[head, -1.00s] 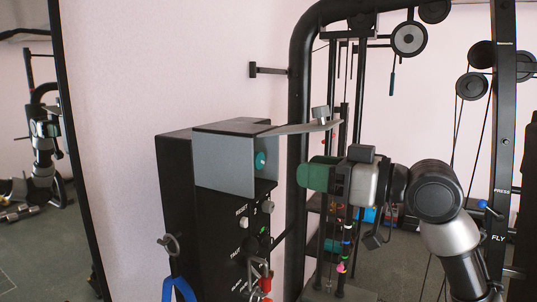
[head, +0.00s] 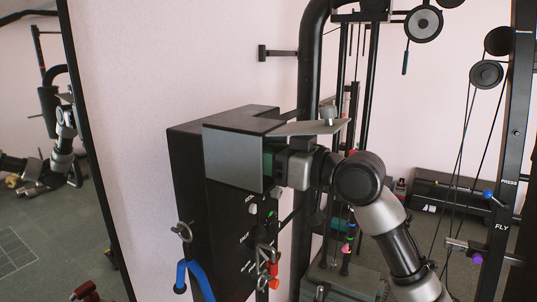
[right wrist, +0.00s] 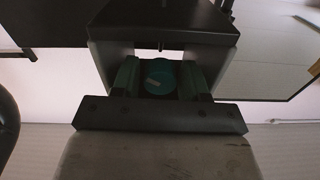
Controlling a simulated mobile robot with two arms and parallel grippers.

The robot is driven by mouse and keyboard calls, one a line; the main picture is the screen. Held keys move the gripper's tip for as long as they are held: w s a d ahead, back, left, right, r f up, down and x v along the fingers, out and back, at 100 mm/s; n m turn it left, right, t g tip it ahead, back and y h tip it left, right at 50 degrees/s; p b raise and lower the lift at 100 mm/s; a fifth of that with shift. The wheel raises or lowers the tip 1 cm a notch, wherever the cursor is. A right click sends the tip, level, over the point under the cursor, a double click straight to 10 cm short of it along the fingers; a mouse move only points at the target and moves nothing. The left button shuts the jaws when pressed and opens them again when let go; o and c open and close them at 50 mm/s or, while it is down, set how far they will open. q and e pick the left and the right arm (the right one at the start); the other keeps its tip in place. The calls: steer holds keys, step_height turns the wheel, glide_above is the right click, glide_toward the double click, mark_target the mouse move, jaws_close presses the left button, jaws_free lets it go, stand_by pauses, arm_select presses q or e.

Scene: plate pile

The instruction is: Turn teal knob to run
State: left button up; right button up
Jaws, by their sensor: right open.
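The teal knob (right wrist: 160,78) shows in the right wrist view, round, with a small pale mark on its face. It lies between the two green fingers of my right gripper (right wrist: 160,84), with a finger on either side; contact is hard to tell in the dim light. In the head view my right gripper (head: 268,161) reaches under the grey hood (head: 233,157) from the right, and the knob is hidden there. The black control box (head: 190,160) carries the hood. My right gripper is open. My left gripper is not in view.
The hood's side plate and top shelf (head: 308,128) closely surround my right gripper. Small lower knobs (head: 253,208), a blue hook (head: 195,276) and a red-handled clip (head: 268,270) are on the box below. Black gym frame posts (head: 308,80) stand behind. A mirror (head: 40,150) is at left.

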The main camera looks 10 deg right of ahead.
steer(key=c, duration=0.6)
steer(key=shift+c, duration=0.2)
steer(key=shift+f+n+b, duration=0.1)
steer(key=shift+n+b, duration=1)
steer(key=shift+n, duration=0.5)
steer(key=shift+n+b, duration=0.65)
steer(key=shift+n, duration=1.15)
steer(key=o, duration=0.6)
steer(key=shift+o, duration=0.2)
